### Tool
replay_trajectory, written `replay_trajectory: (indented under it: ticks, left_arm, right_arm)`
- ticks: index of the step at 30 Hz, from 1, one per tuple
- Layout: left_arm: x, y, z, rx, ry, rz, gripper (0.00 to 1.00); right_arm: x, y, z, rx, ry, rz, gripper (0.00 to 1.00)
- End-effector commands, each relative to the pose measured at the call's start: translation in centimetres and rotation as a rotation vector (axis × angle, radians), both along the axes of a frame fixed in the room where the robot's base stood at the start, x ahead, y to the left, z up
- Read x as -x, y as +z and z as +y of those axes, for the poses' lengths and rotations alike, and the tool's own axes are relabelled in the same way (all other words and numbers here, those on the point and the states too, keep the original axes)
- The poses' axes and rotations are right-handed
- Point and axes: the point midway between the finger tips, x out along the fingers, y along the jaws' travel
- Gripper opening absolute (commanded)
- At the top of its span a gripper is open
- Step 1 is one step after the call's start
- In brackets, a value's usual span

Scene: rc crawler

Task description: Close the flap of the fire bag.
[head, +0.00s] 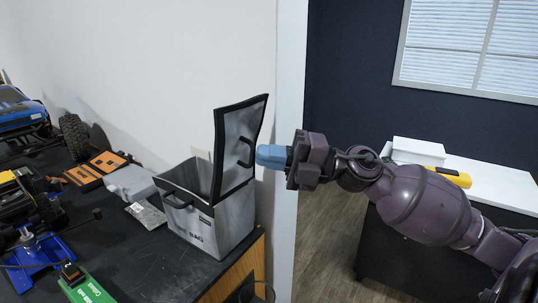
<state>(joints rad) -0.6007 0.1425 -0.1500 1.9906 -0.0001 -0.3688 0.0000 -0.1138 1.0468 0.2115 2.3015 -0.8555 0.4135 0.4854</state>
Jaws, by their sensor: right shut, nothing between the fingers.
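The fire bag (221,232) is a grey box-shaped bag with black trim, standing on the dark bench near its right end. Its flap (236,150) stands upright and open, with a black handle on it. My right gripper (268,156) has blue fingertips and is shut and empty. It is at the right edge of the flap, about mid-height; I cannot tell whether it touches. My left gripper is not in view.
The dark bench (125,255) holds a blue crawler (20,112), orange-and-black parts (95,169), a blue stand (42,268) and a green box (85,287) left of the bag. A white wall edge (290,120) is behind the gripper. A white-topped cabinet (485,190) stands at right.

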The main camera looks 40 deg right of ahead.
Motion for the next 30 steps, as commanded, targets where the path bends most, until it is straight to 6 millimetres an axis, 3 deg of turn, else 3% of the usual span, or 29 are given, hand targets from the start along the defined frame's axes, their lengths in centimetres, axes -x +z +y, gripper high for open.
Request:
replay_trajectory:
  ticks: [13, 30]
  left_arm:
    - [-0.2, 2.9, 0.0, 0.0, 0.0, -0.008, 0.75]
    - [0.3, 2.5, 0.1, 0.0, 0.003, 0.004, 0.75]
  right_arm:
    - [-2.0, 1.7, 0.7, 0.001, 0.001, -0.001, 0.0]
    - [-2.4, 1.6, 0.7, 0.0, 0.0, 0.0, 0.0]
